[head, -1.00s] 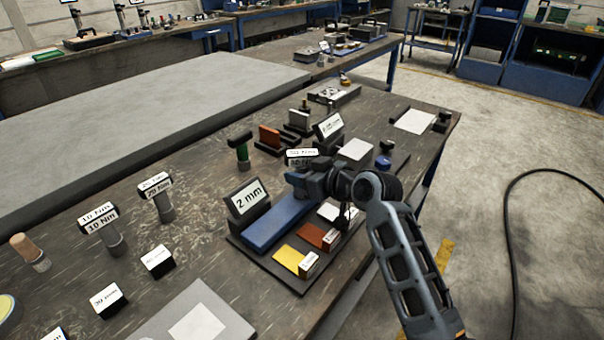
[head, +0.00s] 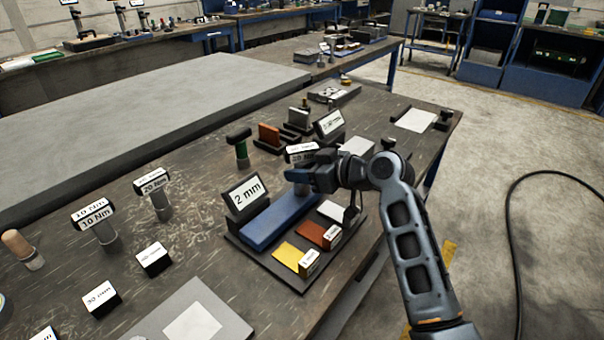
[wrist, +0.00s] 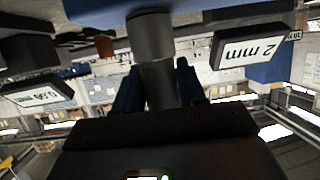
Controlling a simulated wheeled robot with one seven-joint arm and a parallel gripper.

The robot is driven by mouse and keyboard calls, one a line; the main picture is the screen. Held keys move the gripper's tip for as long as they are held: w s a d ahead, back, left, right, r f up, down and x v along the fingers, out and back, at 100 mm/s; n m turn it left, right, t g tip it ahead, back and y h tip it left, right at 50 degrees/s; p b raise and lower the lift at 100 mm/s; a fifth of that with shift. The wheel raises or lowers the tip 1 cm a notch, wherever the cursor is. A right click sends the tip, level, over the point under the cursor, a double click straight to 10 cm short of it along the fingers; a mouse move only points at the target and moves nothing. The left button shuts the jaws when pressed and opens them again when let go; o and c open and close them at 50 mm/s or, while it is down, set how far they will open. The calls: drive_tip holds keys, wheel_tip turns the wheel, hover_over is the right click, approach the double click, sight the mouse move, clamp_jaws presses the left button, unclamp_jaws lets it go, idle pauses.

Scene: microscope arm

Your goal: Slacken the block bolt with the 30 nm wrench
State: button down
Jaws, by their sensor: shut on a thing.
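My gripper (head: 312,180) is shut on the grey shaft of a T-handled wrench (head: 302,154), whose dark handle carries a white Nm label that is hard to read. In the wrist view the blue fingers (wrist: 158,85) flank the grey shaft (wrist: 152,45). The wrench is near the far end of a long blue block (head: 280,222) on a dark tray (head: 262,262). The block bolt is not clearly visible, and I cannot tell whether the wrench tip touches anything. Similar wrenches marked 10 Nm (head: 97,220) and 20 Nm (head: 153,192) stand at the left.
A "2 mm" sign (head: 243,194) stands left of the blue block. Yellow (head: 289,256) and red-brown (head: 312,232) pieces lie in front of it. The bench's right edge is near my arm.

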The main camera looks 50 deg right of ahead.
drive_tip(key=shift+r+n+y+b, duration=0.1)
drive_tip(key=shift+n+y+b, duration=0.3)
drive_tip(key=shift+n+y, duration=0.4)
drive_tip(key=shift+n+g+y+b, duration=0.5)
drive_tip(key=shift+n+y, duration=0.3)
drive_tip(key=shift+y, duration=0.3)
drive_tip(key=shift+n+g+y+b, duration=0.4)
drive_tip(key=shift+n+y+b, duration=0.15)
drive_tip(key=shift+n+y, duration=0.65)
drive_tip(key=shift+n+g+y+b, duration=0.5)
drive_tip(key=shift+n+y, duration=0.1)
drive_tip(key=shift+a, duration=0.1)
drive_tip(key=shift+m+t+h+p, duration=0.3)
drive_tip(key=shift+m+p, duration=0.05)
drive_tip(key=shift+m, duration=0.05)
